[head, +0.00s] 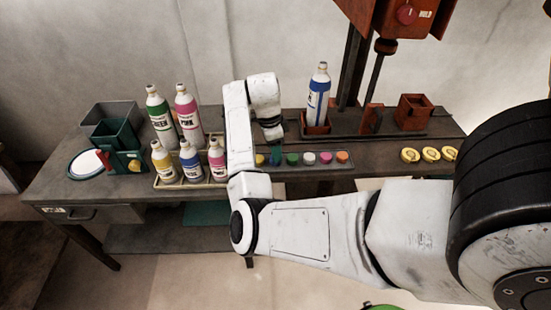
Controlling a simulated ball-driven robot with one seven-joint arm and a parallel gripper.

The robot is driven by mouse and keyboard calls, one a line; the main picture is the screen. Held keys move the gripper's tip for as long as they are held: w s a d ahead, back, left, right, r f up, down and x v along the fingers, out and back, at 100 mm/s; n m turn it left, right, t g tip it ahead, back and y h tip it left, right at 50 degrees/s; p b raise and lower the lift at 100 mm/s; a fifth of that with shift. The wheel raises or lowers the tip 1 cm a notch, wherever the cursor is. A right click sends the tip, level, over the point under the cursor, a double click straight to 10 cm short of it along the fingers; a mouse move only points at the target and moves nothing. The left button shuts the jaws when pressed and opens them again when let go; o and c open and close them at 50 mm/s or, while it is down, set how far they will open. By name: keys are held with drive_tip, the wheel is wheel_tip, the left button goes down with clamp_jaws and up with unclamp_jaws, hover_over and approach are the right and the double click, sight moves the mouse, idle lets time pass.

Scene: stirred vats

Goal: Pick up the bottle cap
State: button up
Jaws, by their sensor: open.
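Several small coloured bottle caps sit in a row on a dark strip (300,166) at the middle of the bench: a yellow cap (260,160), a green cap (292,159), a pale cap (309,158), a magenta cap (326,158) and an orange cap (342,157). My arm and gripper partly hide that end of the row. I cannot tell the gap between the fingertips and the strip.
A bottle with a blue label (318,95) stands in a red holder behind the row. Several bottles, among them a green one (160,115), stand left of my arm. Dark bins (108,122) are at the far left. Yellow discs (430,154) and a red box (414,111) are at right.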

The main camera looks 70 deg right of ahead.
drive_tip(key=shift+f, duration=1.7)
drive_tip(key=c, duration=0.8)
